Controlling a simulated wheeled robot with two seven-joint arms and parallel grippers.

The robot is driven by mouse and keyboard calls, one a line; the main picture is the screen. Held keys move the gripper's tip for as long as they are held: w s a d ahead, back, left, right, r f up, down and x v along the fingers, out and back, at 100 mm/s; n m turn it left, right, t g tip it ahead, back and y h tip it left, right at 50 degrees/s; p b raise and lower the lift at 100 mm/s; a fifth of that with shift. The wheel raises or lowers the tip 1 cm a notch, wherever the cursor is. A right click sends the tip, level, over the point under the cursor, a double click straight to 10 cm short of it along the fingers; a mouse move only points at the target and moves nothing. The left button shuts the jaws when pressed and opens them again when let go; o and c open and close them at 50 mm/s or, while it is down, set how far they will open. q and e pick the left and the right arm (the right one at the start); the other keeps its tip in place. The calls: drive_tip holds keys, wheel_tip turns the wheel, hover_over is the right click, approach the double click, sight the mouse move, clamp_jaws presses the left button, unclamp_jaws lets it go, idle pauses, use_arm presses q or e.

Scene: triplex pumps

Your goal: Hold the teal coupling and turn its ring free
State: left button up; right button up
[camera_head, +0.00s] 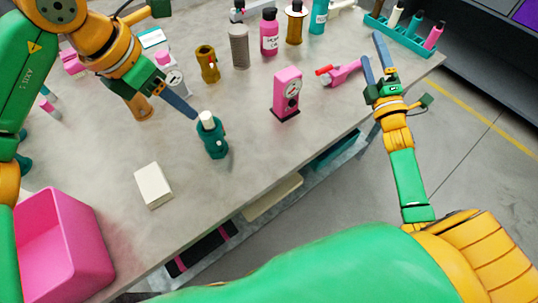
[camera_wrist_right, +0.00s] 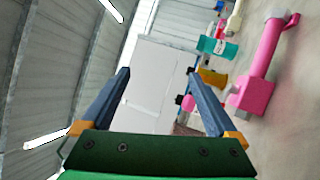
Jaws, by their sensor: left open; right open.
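The teal coupling (camera_head: 213,140) stands upright near the middle of the table in the head view, with a pale ring or cap (camera_head: 206,120) at its top. My left gripper (camera_head: 190,110) comes in from the upper left, open, its visible fingertip just above and left of the coupling's top. I see no clear contact; its other finger is hard to make out. My right gripper (camera_head: 372,47) is open and empty over the table's right edge, far from the coupling. In the right wrist view, nothing lies between its fingers (camera_wrist_right: 158,72).
Bottles and fittings line the back, including a brass one (camera_head: 207,64). A white box (camera_head: 153,186) and pink bin (camera_head: 62,245) are at front left.

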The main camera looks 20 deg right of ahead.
sight(223, 144)
drive_tip(key=s+a+f+n+g+y, duration=0.1)
drive_tip(key=s+a+n+g+y, duration=0.1)
drive_tip(key=a+n+y, duration=0.85)
drive_tip(key=s+a+f+n+g+y, duration=0.2)
drive_tip(key=a+n+y, duration=0.4)
drive_tip(key=a+n, duration=0.95)
drive_tip(key=s+a+f+g, duration=0.1)
drive_tip(key=s+f, duration=0.1)
drive_tip(key=f, duration=0.1)
drive_tip(key=s+a+f+n+g, duration=0.1)
drive_tip(key=s+a+f+g, duration=0.1)
drive_tip(key=f, duration=0.1)
drive_tip(key=s+a+f+n+g, duration=0.1)
drive_tip(key=s+a+f, duration=0.1)
drive_tip(key=f, duration=0.1)
drive_tip(key=shift+s+a+f+g+y, duration=0.15)
drive_tip(key=shift+f+g+y, duration=0.1)
drive_tip(key=shift+g+y, duration=0.15)
drive_tip(key=x, duration=1.2)
drive_tip(key=shift+f, duration=0.15)
clamp_jaws()
